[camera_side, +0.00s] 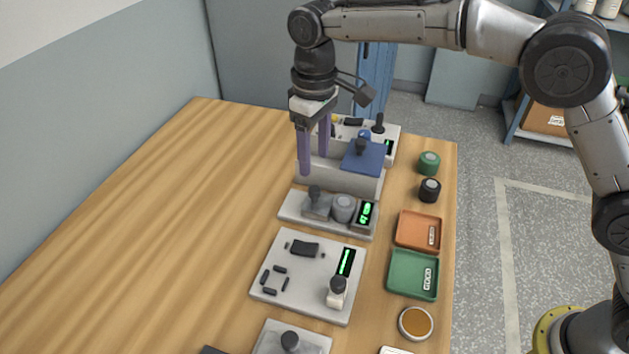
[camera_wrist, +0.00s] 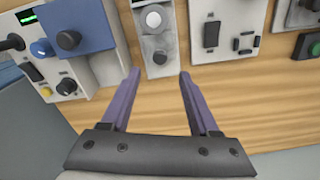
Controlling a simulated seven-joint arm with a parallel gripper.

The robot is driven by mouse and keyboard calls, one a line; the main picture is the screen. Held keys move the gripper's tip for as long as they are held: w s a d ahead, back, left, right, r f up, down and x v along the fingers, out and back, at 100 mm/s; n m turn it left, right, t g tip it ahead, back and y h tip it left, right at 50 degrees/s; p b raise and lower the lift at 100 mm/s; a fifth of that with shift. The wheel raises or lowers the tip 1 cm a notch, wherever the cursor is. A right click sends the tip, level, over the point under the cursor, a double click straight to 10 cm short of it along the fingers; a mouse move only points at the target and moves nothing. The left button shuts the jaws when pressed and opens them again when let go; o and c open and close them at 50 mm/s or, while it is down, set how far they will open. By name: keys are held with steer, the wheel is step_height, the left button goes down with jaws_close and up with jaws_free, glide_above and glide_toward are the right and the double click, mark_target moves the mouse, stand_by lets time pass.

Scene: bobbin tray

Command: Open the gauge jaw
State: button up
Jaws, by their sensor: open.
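The gauge is a pale flat base (camera_side: 290,210) with a grey jaw block (camera_side: 317,207) carrying a dark knob (camera_side: 314,191), a round grey cylinder (camera_side: 343,207) and a green-lit display (camera_side: 366,213). The jaw block and cylinder look close together; I cannot tell if they touch. My gripper (camera_side: 313,161) has two purple fingers, open and empty, pointing down behind and above the gauge. In the wrist view, my gripper (camera_wrist: 159,73) has its fingertips apart, just short of the gauge's knob (camera_wrist: 159,57). The cylinder's light top (camera_wrist: 153,20) lies beyond the knob.
A grey box with a blue lid (camera_side: 363,157) stands directly behind the gauge. A panel with dark slots (camera_side: 305,269) lies in front. An orange tray (camera_side: 418,229), a green tray (camera_side: 414,274) and two spools (camera_side: 429,175) are at the right. The table's left side is clear.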

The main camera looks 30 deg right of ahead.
mark_target(314, 188)
step_height(314, 188, down, 7)
steer(key=shift+f, duration=0.2)
stand_by(0.3)
jaws_close()
stand_by(1.3)
